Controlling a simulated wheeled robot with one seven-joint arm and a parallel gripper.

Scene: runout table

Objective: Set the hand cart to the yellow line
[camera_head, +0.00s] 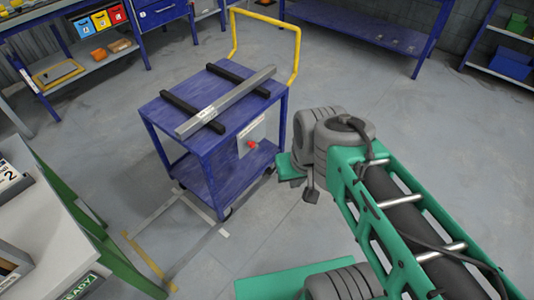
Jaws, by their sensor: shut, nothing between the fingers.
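The hand cart (205,172) is blue, with two decks and a tall yellow push handle (297,50) at its far end. It stands upright on the floor left of my arm. A red knob (251,144) sits on a pale plate on its right side. The yellow line (148,260) is a short worn strip on the floor at lower left, apart from the cart's near end. My gripper (311,190) is shut and empty, to the right of the cart and apart from it; my wrist partly hides it.
A grey bar (226,103) lies across two black strips on the cart's top. Grey tape (196,258) marks the floor between cart and yellow line. A white-topped table (50,235) with green legs stands at left. Blue benches (365,25) line the back; floor right of the cart is clear.

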